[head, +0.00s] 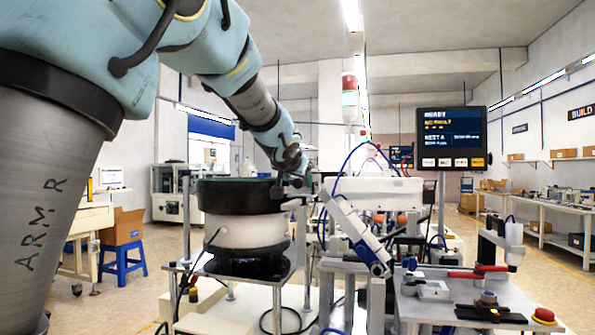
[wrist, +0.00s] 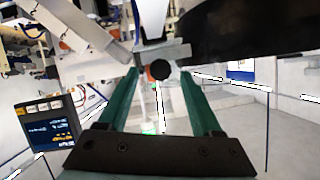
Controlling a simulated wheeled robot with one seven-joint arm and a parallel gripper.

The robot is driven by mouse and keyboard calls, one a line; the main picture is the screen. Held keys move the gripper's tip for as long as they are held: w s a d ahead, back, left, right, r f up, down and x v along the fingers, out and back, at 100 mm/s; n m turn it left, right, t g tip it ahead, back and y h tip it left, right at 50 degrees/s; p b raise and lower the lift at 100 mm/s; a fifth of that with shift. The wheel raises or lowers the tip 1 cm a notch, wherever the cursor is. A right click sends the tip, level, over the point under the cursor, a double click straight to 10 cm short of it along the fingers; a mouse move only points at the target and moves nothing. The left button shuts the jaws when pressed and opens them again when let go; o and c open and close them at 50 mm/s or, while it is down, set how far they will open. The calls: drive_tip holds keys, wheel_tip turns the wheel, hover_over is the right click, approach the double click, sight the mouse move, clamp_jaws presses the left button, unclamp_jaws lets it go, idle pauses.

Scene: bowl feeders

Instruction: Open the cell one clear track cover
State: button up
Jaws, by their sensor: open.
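My gripper (wrist: 159,78) is open, its two green fingers apart on either side of a round black knob (wrist: 160,69) in the wrist view. I cannot tell whether the fingertips touch the knob. The knob sits at the edge of a grey metal piece (wrist: 166,53). The clear track cover itself cannot be made out for certain in either view. In the head view my gripper (head: 297,184) is small and dark, at the right rim of the black feeder bowl (head: 240,197). The bowl also shows in the wrist view (wrist: 255,32).
A screen reading READY (head: 450,137) stands right of the bowl. A blue-and-white cylinder (head: 358,236) slants in front of the machine. A bench with red clamps (head: 477,271) and a red button (head: 543,314) is at lower right. A blue stool (head: 122,262) stands at left.

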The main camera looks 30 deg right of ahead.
drive_tip(key=shift+x, duration=0.75)
clamp_jaws()
idle(1.0)
